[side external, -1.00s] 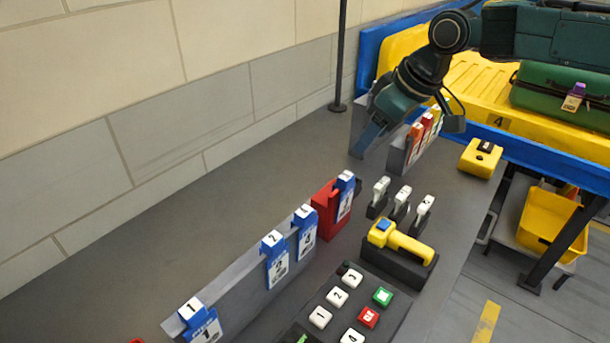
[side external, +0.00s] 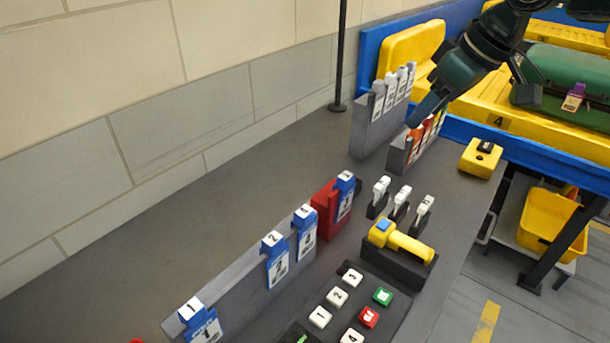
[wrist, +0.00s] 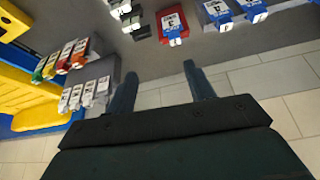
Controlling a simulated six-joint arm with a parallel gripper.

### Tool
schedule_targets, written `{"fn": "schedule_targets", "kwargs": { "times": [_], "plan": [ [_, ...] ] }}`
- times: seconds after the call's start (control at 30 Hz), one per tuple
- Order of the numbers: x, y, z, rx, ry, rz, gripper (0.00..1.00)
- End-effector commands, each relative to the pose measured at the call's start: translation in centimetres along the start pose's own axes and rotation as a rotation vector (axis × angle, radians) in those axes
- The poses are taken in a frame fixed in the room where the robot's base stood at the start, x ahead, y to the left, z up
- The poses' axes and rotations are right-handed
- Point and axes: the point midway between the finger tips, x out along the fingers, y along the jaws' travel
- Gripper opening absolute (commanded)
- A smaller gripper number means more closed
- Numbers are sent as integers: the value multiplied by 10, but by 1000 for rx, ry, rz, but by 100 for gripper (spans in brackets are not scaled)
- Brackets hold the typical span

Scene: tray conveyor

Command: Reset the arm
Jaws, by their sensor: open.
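My gripper (side external: 470,106) is raised above the far end of the grey counter, over the rack of coloured tags (side external: 397,156). In the wrist view its two fingers (wrist: 158,88) stand apart with nothing between them, so it is open and empty. It touches nothing that I can make out. The coloured tags are orange, red, yellow and green, and the gripper partly hides them in the side view.
A rack of white tags (side external: 372,133) stands beside the coloured ones. Blue numbered tags (side external: 277,268), a red holder (side external: 326,213), a yellow scanner (side external: 400,241) and a keypad (side external: 336,305) are nearer. A green suitcase (side external: 565,80) lies on a yellow tray (side external: 478,78).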

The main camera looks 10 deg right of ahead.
Motion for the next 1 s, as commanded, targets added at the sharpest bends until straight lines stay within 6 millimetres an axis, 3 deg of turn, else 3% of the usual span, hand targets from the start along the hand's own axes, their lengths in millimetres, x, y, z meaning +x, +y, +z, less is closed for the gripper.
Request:
{"fn": "schedule_targets", "kwargs": {
  "times": [0.03, 0.2, 0.5, 0.7, 1.0],
  "plan": [
    [-15, 5, 10, 21, 4, 11, 54],
    [-52, 19, 44, 87, 7, 45, 54],
    [-106, 31, 114, 206, 12, 104, 54],
    [-134, 32, 166, 284, 17, 144, 54],
    [-160, 23, 247, 400, 24, 204, 54]
  ]
}}
